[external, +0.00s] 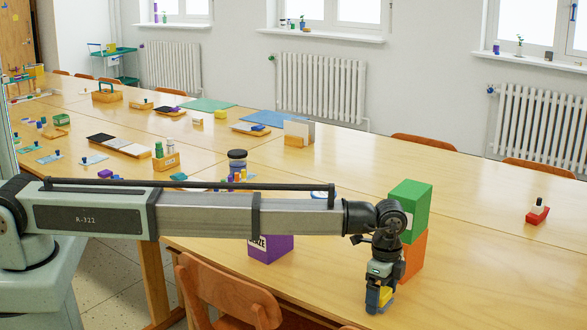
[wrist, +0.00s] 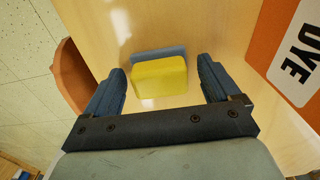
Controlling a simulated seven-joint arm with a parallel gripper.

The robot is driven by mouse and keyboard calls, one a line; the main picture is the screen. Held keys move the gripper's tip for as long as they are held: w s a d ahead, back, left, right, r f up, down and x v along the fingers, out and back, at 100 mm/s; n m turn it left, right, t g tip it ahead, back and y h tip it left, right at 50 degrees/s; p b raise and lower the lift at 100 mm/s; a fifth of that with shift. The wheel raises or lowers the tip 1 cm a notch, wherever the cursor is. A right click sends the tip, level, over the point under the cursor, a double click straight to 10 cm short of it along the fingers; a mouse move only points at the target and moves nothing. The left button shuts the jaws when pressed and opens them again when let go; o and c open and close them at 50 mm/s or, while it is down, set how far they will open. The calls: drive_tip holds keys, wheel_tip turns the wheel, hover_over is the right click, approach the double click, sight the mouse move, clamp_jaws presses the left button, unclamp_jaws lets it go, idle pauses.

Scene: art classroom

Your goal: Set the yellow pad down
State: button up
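The yellow pad (wrist: 160,80) is a small yellow block in the wrist view, with a blue-grey strip along its far edge. It lies between the two fingers of my gripper (wrist: 162,66), and a gap shows on both sides, so the fingers are open and do not touch it. In the external view my gripper (external: 378,303) points down close to the table's near edge, and yellow (external: 386,295) shows between its fingers. The pad seems to be at the tabletop, but its underside is hidden.
An orange box (external: 412,258) with a green box (external: 410,208) on it stands just behind my gripper; lettering on the orange box (wrist: 265,45) shows in the wrist view. A purple box (external: 270,247) stands left. A chair (external: 225,290) is at the near edge. The table's right side is mostly clear.

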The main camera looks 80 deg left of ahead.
sight(382, 291)
wheel_tip(382, 291, up, 12)
drive_tip(key=shift+r, duration=0.15)
idle(0.7)
